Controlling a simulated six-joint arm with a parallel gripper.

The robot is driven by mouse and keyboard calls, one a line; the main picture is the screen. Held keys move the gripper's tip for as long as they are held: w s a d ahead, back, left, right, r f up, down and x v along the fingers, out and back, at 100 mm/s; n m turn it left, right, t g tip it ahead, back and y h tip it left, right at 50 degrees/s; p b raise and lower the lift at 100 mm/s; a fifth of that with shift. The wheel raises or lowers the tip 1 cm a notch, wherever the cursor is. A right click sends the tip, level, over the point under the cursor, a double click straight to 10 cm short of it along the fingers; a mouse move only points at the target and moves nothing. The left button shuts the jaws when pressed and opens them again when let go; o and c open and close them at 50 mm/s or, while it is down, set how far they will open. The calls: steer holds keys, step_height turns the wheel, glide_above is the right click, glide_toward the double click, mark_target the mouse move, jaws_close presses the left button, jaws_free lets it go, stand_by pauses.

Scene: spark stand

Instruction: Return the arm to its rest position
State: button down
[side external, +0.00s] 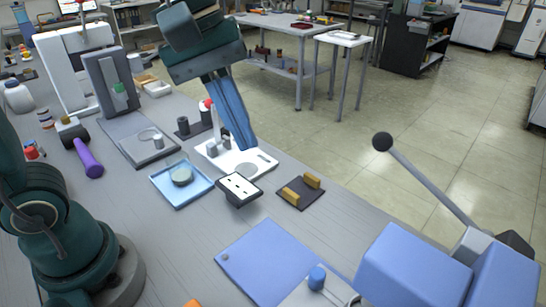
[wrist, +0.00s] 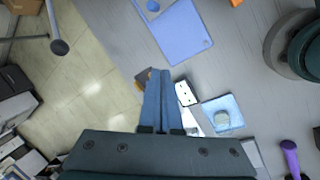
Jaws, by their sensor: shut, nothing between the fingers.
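My gripper (side external: 250,146) has long blue fingers and hangs down over the work table in the side external view. Its fingers are shut together with nothing between them. The fingertips show above a white stand plate (side external: 262,160) and appear clear of it, though the exact height is hard to tell. In the wrist view my gripper (wrist: 167,72) points over the table, its fingers side by side.
Around it are a light blue tray (side external: 182,196) with a round disc, a dark block with a white top (side external: 240,187), a dark pad with tan bars (side external: 299,193) and a blue mat (side external: 268,262). A grey lever with a black ball (side external: 382,141) rises at right.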

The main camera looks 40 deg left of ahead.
steer(key=s+a+f+m+t+y, duration=0.3)
steer(key=s+a+f+m, duration=0.3)
steer(key=m, duration=0.4)
steer(key=shift+s+a, duration=0.6)
steer(key=shift+s, duration=0.1)
